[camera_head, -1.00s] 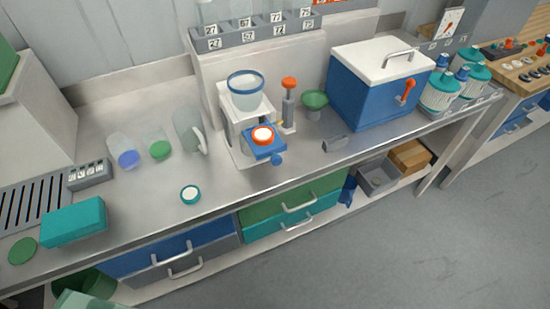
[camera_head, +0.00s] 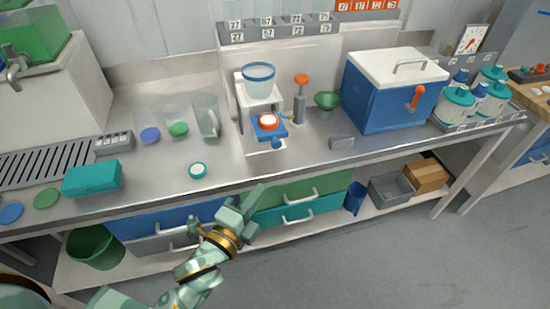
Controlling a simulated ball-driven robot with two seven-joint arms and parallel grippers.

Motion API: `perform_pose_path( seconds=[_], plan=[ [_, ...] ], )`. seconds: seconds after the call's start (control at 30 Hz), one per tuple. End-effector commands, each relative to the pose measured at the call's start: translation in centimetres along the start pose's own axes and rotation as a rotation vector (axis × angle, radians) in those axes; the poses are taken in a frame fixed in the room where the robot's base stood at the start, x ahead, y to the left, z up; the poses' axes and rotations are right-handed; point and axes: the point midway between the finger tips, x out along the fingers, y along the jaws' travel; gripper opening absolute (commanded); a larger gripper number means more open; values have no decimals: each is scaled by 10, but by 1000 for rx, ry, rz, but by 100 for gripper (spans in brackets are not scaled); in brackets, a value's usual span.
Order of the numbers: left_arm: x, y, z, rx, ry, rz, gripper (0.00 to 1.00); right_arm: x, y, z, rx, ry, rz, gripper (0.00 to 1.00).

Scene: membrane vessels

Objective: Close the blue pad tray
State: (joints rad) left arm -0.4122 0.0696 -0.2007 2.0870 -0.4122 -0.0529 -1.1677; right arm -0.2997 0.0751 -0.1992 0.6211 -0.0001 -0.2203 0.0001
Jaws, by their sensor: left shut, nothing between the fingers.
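The blue pad tray (camera_head: 279,132) juts out from the front of a white machine (camera_head: 246,120) on the bench. An orange-rimmed white disc (camera_head: 268,120) sits on the tray, and a round blue knob (camera_head: 277,144) is at its front. A clear blue-rimmed vessel (camera_head: 258,84) stands on top of the machine. My left gripper (camera_head: 252,199) is shut and empty. In the picture it lies below the tray, in front of the drawers and apart from the tray. My right gripper is not in view.
A teal-lidded jar (camera_head: 198,170) stands near the bench's front edge. An orange-topped grey stand (camera_head: 300,102) and a green funnel (camera_head: 327,101) are right of the machine, with a small grey block (camera_head: 341,142) nearby. A blue box (camera_head: 390,97) stands farther right. Drawers (camera_head: 300,200) lie below the bench.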

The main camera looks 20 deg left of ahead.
Motion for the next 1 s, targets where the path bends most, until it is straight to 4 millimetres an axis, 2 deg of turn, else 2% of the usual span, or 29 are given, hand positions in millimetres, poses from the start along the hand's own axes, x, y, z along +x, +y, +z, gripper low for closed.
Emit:
perform_pose_path(
  seconds=[0.1, 0.43, 0.5, 0.7, 1.0],
  plan=[
    [21, 0, 0, -3, 1, -2, 0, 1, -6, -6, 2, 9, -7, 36],
    [91, 1, 0, -5, 0, 0, 0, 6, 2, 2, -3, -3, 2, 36],
    [99, 1, 9, -2, 0, 1, 0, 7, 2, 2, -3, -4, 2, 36],
    [114, 1, 24, -3, 0, 3, 0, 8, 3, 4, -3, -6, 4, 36],
    [117, 1, 28, -6, 0, 3, 0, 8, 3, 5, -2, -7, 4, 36]
  ],
)
